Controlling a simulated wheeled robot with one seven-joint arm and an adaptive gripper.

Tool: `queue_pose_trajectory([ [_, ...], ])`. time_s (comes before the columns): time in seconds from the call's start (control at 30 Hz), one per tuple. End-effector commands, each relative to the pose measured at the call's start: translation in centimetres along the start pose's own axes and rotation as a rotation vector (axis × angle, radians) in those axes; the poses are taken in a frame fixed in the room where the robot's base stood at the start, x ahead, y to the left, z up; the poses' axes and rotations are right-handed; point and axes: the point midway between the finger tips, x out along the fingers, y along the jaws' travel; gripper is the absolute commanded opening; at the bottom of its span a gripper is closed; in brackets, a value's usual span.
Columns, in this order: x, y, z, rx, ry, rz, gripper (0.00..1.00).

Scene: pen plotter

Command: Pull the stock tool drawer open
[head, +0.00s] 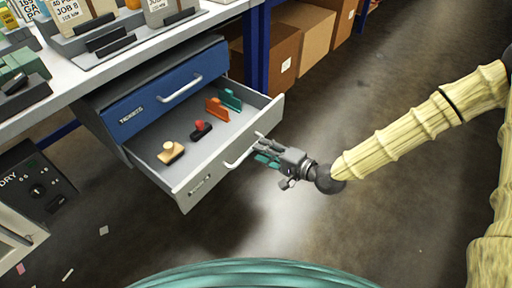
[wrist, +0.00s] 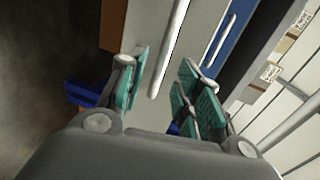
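The lower grey drawer (head: 187,198) stands well out from the cabinet, its inside exposed. Its front label is too small to read; the drawer above it is labelled TICKETS. A pale bar handle (head: 243,152) is on its front, and it also shows in the wrist view (wrist: 170,48). My gripper (head: 265,151) is right at the handle's right end, outside the drawer front. In the wrist view my gripper's teal-padded fingers (wrist: 160,90) are spread apart, with the handle ahead in the gap. I see no finger pressed on it.
The blue TICKETS drawer (head: 165,90) above is closed. The open drawer holds a wooden-knobbed stamp (head: 170,152), a red-topped stamp (head: 201,130), and orange (head: 216,108) and teal (head: 231,99) pieces. Cardboard boxes (head: 270,55) stand behind. The floor to the right is clear.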

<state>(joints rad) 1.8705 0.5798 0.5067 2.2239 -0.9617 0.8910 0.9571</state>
Motion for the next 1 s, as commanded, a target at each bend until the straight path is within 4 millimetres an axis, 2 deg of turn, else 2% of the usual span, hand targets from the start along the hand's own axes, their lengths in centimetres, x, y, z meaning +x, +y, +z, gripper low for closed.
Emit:
queue_pose_trajectory([
  [0.3,-4.8,0.0,-0.1,0.002,0.002,-0.001,0.34],
  [0.5,-6.8,0.0,-0.1,0.000,0.001,-0.001,0.34],
  [0.7,-7.6,0.0,-0.1,0.000,0.001,-0.001,0.34],
  [1.0,-7.6,0.0,-0.1,0.000,0.000,-0.001,0.34],
])
